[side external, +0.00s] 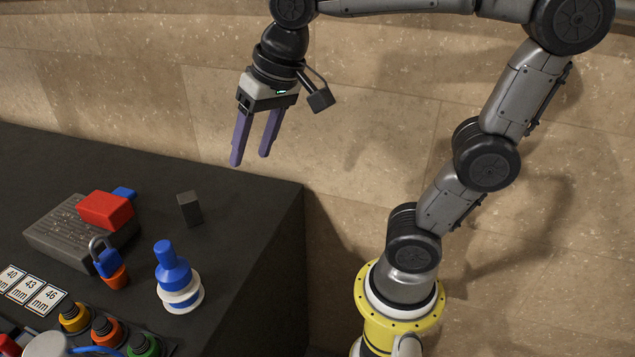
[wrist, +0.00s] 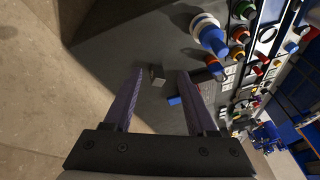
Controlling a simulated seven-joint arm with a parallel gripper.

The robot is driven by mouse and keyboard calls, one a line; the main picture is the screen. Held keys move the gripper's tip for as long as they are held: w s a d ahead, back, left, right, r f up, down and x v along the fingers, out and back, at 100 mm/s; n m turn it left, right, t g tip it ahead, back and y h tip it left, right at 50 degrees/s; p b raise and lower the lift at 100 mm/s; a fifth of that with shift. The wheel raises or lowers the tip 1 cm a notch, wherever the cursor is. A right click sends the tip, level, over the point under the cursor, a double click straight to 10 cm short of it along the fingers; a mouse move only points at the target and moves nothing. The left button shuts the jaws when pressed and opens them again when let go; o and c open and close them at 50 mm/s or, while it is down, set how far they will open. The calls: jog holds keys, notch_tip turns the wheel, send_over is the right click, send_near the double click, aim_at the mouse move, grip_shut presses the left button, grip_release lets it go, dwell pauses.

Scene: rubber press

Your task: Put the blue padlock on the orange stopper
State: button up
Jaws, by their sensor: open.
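The blue padlock (side external: 106,262) with its grey shackle stands upright near the front of the grey block in the side view. The small orange stopper (side external: 118,279) is directly below the padlock in that view. The padlock overlaps its top, and I cannot tell for sure whether it rests on the stopper or stands just behind it. In the wrist view a small orange patch, likely the stopper (wrist: 211,61), shows right of my fingers. My gripper (side external: 250,159) is open and empty, high above the back edge of the table, well away from the padlock.
A red block (side external: 105,210) lies on the grey ridged block (side external: 65,232), with a blue piece behind. A dark small block (side external: 190,208) stands alone. A blue peg with white rings (side external: 172,268) stands near the right edge. Coloured connectors and size labels (side external: 38,293) line the front.

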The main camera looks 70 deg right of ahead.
jog(key=s+d+f+n+t, duration=0.1)
jog(key=s+f+n, duration=0.4)
jog(key=s, duration=0.5)
jog(key=shift+d+f, duration=0.7)
jog(key=shift+f, duration=0.15)
